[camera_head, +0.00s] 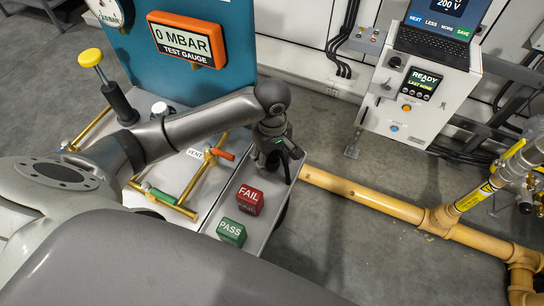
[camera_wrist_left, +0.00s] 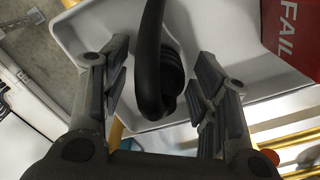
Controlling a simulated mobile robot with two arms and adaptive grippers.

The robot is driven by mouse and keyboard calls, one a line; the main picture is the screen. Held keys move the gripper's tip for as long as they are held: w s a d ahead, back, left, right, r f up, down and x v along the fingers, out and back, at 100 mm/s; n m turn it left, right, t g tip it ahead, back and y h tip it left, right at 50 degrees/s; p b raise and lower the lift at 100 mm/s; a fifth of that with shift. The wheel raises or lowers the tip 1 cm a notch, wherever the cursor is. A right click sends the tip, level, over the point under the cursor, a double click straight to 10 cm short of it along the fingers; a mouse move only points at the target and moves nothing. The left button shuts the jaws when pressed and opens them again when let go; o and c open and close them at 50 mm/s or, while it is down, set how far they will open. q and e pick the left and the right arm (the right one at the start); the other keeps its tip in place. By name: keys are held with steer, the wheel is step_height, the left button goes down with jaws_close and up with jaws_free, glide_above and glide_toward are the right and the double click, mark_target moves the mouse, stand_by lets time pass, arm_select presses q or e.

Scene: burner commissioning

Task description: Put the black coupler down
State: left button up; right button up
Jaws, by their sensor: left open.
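The black coupler (camera_wrist_left: 168,85) is at the end of a black hose and lies in the light grey tray (camera_wrist_left: 90,22), in the left wrist view. My left gripper (camera_wrist_left: 160,72) is open, with one finger on each side of the coupler and a visible gap on both sides. In the head view my left gripper (camera_head: 272,160) is low at the far end of the tray (camera_head: 262,222), and it mostly hides the coupler there. My right gripper is not in view.
A red FAIL block (camera_head: 249,198) and a green PASS block (camera_head: 232,232) stand in the tray near the gripper. Brass pipework with an orange-handled valve (camera_head: 222,154) is to the left. A yellow floor pipe (camera_head: 365,195) runs right. A READY panel (camera_head: 425,85) stands behind.

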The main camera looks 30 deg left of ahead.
arm_select(q)
step_height(320, 180, up, 11)
steer(key=shift+r+b, duration=0.1)
steer(key=shift+b, duration=0.75)
steer(key=shift+r, duration=0.5)
